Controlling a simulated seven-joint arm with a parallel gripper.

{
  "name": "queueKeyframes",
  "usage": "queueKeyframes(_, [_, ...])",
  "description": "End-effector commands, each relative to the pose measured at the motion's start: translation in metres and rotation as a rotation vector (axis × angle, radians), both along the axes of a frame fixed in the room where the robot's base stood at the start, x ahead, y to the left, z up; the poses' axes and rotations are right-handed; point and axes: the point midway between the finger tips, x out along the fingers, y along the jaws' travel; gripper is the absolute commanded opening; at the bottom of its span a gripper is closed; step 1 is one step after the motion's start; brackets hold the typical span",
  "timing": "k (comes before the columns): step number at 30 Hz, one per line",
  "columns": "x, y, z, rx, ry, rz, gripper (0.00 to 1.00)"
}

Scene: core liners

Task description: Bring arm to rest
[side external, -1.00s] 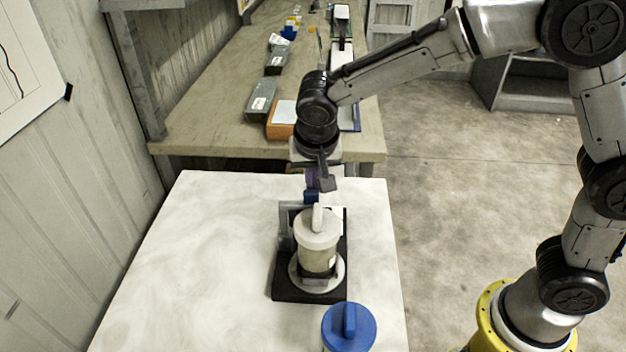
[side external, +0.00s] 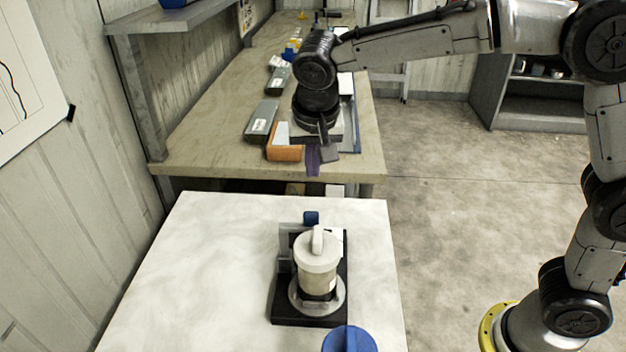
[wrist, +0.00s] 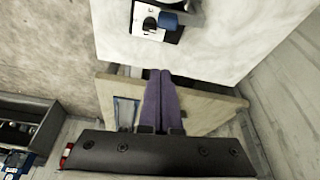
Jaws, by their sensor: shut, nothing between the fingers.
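My gripper (side external: 313,161) is raised in the side view, in front of the near edge of the wooden bench and beyond the far edge of the white table. Its purple fingers (wrist: 160,100) are shut together with nothing between them in the wrist view. A lidded off-white canister (side external: 317,262) stands upright on a black base (side external: 300,318) on the white table (side external: 190,280), apart from my gripper. A small blue part (side external: 311,218) shows behind the canister.
A blue lid or cap (side external: 349,340) is at the near edge of the side view. The wooden bench (side external: 215,150) holds grey boxes (side external: 262,121) and an orange block (side external: 285,153). A grey shelf (side external: 175,20) is on the left wall.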

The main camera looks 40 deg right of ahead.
Motion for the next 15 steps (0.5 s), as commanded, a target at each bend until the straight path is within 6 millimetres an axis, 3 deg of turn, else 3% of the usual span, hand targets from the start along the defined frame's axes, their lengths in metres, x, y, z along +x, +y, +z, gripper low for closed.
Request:
queueKeyframes(5, [-0.0034, 0.0033, 0.0129, 0.000, 0.000, 0.001, 0.00])
queueKeyframes(15, [-0.0039, 0.0034, 0.0144, 0.000, 0.000, 0.001, 0.00])
